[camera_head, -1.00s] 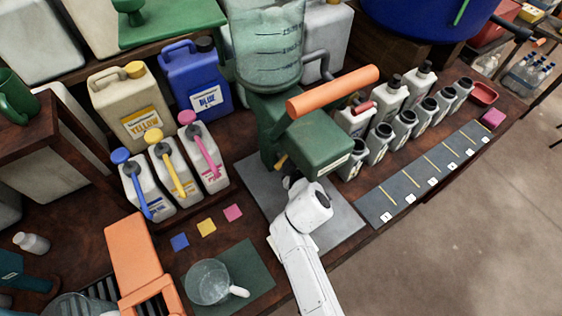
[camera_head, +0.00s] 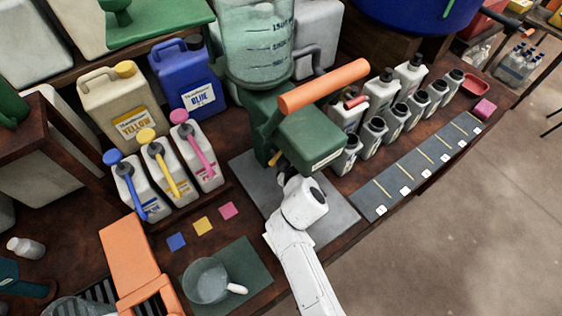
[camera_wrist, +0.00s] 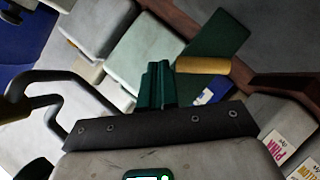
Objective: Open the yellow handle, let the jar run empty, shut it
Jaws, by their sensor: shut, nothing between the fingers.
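The glass jar (camera_head: 258,45), pale green and with volume marks, stands on a green dispenser (camera_head: 312,135). I cannot tell its liquid level. The small yellow handle (camera_head: 275,158) sticks out low on the dispenser's left side. It also shows in the wrist view as a short yellow cylinder (camera_wrist: 203,65). My gripper (camera_head: 287,176) is just below the handle in the head view, partly hidden by my wrist. In the wrist view its green fingers (camera_wrist: 157,84) are shut and empty, close to the left of the yellow handle; whether they touch it I cannot tell.
A large orange lever (camera_head: 323,85) projects above the dispenser. Blue, yellow and pink pump bottles (camera_head: 167,172) stand at the left. Several dark-capped bottles (camera_head: 395,120) stand at the right.

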